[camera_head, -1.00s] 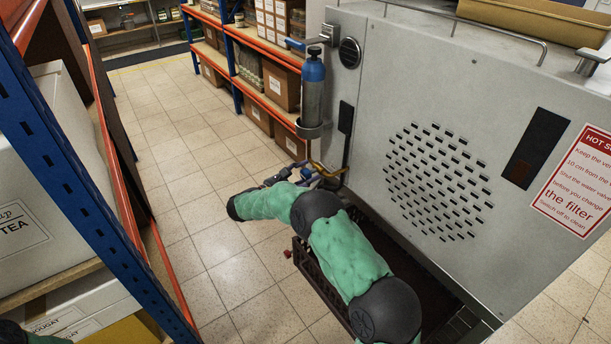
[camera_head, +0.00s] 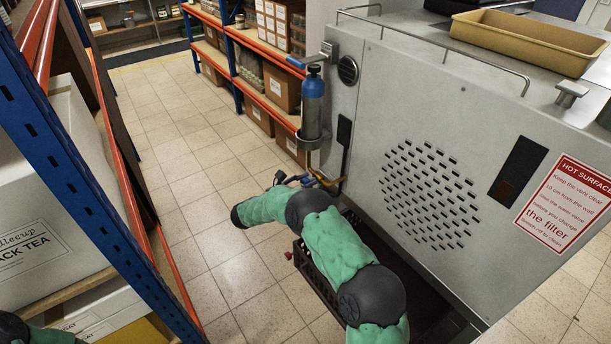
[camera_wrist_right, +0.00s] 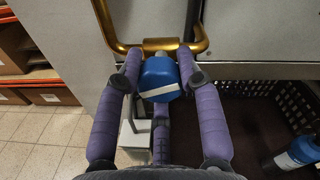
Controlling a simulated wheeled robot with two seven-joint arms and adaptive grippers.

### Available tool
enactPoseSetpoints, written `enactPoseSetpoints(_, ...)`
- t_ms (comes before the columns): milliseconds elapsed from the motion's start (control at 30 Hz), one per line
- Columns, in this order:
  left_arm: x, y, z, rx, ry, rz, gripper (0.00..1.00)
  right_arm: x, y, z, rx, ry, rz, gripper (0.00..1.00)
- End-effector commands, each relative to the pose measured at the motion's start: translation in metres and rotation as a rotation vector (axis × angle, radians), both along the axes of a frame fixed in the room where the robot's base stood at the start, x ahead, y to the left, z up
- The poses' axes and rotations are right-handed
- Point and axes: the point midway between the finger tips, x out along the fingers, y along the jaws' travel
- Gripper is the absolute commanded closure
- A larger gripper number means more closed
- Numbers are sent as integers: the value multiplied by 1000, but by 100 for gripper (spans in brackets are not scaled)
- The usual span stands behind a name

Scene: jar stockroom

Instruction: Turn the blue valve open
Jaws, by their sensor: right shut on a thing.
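The blue valve (camera_wrist_right: 161,76) is a short blue knob with a white stripe, in front of a brass pipe (camera_wrist_right: 150,46) in the right wrist view. The stripe runs nearly level across the knob. In the head view my green right arm reaches to the brass pipe (camera_head: 325,180) at the machine's lower left corner; the arm hides most of the gripper there. Only a piece of my left arm shows at the bottom left; its gripper is out of view.
The grey machine (camera_head: 365,110) stands close to the right of my arm. A blue-topped cylinder (camera_head: 313,105) hangs on its side above the pipe. A dark crate (camera_head: 305,262) lies below, with a blue-and-white bottle (camera_wrist_right: 297,153) at it. A blue rack upright (camera_head: 95,190) is close at left; tiled floor lies between.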

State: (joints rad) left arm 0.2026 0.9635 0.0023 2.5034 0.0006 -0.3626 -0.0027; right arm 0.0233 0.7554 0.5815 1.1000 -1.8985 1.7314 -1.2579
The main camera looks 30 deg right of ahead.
Motion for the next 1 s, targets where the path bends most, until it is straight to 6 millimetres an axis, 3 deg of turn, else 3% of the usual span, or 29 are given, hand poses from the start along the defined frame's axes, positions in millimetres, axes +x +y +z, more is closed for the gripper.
enactPoseSetpoints(33, 0, 0, 14, 0, 0, 0, 60, -1, 0, 4, -2, 48, 0, 96)
enactPoseSetpoints(100, 0, 0, 22, 0, 0, 0, 60, -1, 0, 3, -7, 116, -1, 96)
enactPoseSetpoints(400, 0, 0, 50, 0, 0, 0, 60, -1, 0, 1, -29, 400, 0, 96)
enactPoseSetpoints(1000, 0, 0, 82, 0, 0, 0, 60, -1, 0, -1, -72, 950, -1, 96)
